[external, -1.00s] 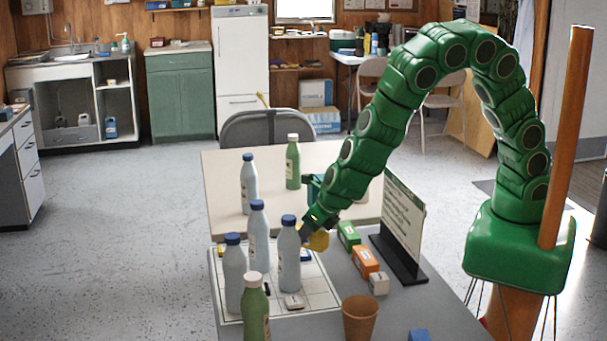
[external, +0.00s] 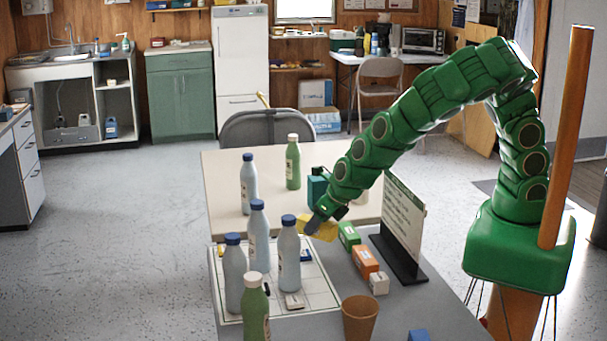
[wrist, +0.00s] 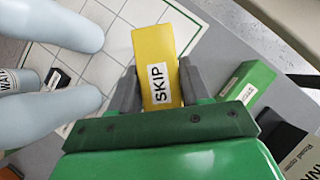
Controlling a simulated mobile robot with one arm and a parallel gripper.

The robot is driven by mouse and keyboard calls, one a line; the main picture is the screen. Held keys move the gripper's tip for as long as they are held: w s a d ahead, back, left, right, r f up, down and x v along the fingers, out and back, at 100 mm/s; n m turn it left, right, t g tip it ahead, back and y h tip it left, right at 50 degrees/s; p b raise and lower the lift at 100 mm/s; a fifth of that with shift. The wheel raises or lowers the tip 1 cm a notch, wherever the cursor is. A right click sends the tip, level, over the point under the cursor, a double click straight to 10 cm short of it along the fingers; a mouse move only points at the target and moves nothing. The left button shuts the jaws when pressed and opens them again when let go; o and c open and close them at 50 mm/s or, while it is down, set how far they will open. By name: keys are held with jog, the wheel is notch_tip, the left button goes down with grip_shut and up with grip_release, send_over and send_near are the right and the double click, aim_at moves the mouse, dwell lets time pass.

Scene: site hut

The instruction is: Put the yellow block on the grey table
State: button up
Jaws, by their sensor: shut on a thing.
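The yellow block (external: 327,231) is held in my gripper (external: 316,226), above the grey table (external: 405,308), close to the right of a blue-capped bottle. In the wrist view the block (wrist: 152,45) bears a white SKIP label and sits between the two grey fingers of my gripper (wrist: 158,72), which are shut on it. Below it in that view are the gridded white sheet and bare grey table (wrist: 222,50). The block's gap to the table is hard to judge.
Several pale bottles, one of them (external: 288,255) nearest the block, stand around the gridded sheet (external: 318,292). Green (external: 348,236), orange (external: 365,262) and white (external: 379,284) boxes, a sign (external: 402,220) and a brown cup (external: 360,318) stand to the right. A cream table (external: 225,170) adjoins behind.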

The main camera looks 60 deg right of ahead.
jog(key=w+d, duration=0.1)
jog(key=d, duration=1)
jog(key=shift+d, duration=0.35)
jog(key=shift+w, duration=0.15)
